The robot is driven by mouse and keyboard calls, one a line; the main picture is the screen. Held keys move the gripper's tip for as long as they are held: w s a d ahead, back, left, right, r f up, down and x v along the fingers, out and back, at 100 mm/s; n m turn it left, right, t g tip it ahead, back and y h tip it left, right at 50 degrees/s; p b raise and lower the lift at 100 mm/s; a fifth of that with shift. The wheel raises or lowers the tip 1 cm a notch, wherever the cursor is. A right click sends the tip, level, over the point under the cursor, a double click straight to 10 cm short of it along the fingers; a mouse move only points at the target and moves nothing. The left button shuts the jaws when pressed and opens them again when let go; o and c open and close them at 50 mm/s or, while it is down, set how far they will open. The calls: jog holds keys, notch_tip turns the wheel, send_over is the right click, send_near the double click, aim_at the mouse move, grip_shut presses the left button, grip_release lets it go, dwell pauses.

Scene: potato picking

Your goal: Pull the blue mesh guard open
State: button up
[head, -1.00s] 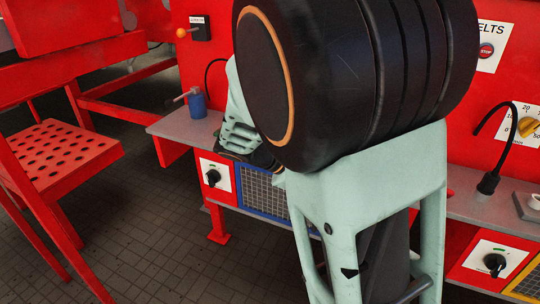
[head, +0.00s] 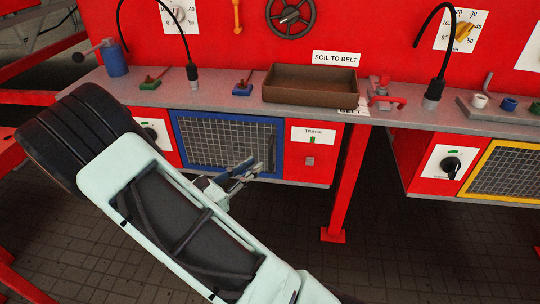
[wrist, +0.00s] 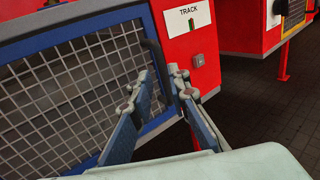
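The blue mesh guard (head: 225,116) is a blue frame with grey wire mesh, set in the red panel under the grey worktop. It looks closed, flush with the panel. In the wrist view the guard (wrist: 60,92) fills the left side, and a dark bar-like handle (wrist: 153,55) shows near its right edge. My gripper (head: 252,170) is in front of the guard's lower right part. In the wrist view my gripper (wrist: 163,82) has its two fingers apart, with the handle running down behind or between the tips. Contact cannot be told.
A TRACK panel (head: 313,134) with a small switch is just right of the guard. A red leg (head: 345,185) stands further right. Above, the worktop holds a brown tray (head: 310,86) and a black gooseneck (head: 192,75). A yellow-framed guard (head: 505,170) is at far right.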

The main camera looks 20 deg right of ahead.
send_over(270, 170)
jog(key=shift+w+d+b, duration=0.2)
jog(key=shift+w+b, duration=0.1)
grip_shut()
